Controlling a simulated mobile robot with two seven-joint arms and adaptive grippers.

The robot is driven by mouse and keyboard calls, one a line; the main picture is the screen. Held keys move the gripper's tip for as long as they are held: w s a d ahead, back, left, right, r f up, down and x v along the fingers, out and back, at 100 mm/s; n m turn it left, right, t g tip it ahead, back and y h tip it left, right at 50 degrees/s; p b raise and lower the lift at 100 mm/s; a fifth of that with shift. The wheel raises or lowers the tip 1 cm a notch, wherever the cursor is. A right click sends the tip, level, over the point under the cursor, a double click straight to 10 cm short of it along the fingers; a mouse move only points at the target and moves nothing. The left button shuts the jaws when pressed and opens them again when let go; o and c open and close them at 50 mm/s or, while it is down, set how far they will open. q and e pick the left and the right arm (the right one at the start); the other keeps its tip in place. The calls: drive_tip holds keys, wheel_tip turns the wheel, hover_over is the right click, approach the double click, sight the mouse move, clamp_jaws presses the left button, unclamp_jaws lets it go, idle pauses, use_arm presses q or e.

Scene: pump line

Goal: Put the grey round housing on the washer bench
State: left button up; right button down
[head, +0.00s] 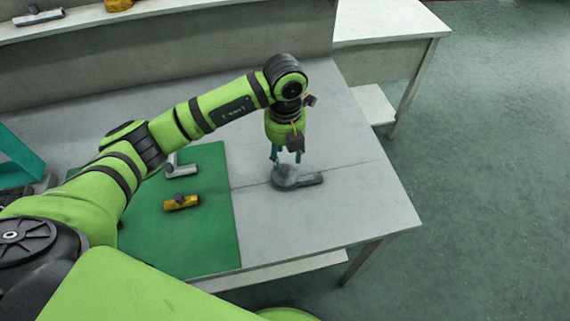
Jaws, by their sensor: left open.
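The grey round housing (286,177) lies on the grey bench top (345,215), to the right of the green mat. It has a round body and a short stub pointing right. My left gripper (287,160) points down directly above the housing, with its fingers open and their tips close to its top. I cannot tell whether the fingertips touch it. My right gripper is not in view. I cannot tell which surface is the washer bench.
A green mat (200,240) holds a yellow part (181,202) and a light grey part (183,169). A shelf (170,8) at the back holds more parts. Another pale table (385,20) stands at upper right. Green floor (490,180) is clear on the right.

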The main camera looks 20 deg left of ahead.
sight(285, 169)
use_arm(q)
wheel_tip(285, 169, up, 7)
drive_tip(key=b, duration=0.1)
drive_tip(key=shift+r, duration=0.1)
idle(0.5)
